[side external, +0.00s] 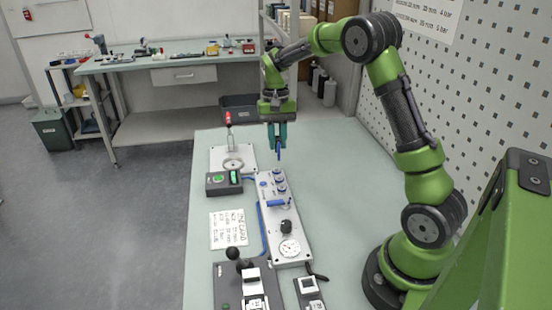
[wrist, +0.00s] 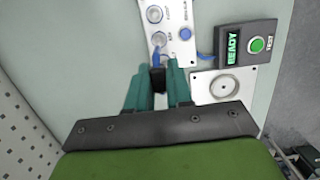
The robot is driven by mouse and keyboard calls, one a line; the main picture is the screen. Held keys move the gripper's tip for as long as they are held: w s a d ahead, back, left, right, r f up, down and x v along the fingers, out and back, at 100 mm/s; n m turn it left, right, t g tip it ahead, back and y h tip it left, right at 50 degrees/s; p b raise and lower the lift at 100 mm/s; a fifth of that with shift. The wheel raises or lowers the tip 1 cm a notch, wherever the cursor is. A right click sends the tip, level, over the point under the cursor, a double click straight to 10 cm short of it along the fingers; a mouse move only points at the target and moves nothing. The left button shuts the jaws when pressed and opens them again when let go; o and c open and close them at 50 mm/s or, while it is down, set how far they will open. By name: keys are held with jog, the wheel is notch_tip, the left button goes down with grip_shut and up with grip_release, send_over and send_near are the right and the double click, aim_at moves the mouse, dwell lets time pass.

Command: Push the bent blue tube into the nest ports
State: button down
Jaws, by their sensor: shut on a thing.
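My gripper (side external: 277,146) points down over the far end of the grey nest plate (side external: 284,222). Its teal fingers are shut on the bent blue tube (side external: 279,155), whose lower part hangs below them in the side view. In the wrist view my gripper (wrist: 158,88) has a dark piece between the fingers, and the blue tube (wrist: 154,56) shows just beyond it. The round nest ports (wrist: 158,39) lie close past the tube there; they also show in the side view (side external: 279,175). The tube looks above the ports; contact cannot be told. The fingers hide its upper part.
A control box with a lit READY sign and a green button (wrist: 257,45) stands beside the nest. A white plate with a ring (side external: 233,163) and a red-handled lever (side external: 229,120) is behind it. A gauge (side external: 290,248) sits at the nest's near end.

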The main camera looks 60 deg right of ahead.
jog(key=shift+f, duration=2.85)
jog(key=shift+f, duration=0.9)
jog(key=c, duration=0.9)
grip_release()
jog(key=shift+c, duration=0.2)
jog(key=shift+r, duration=0.1)
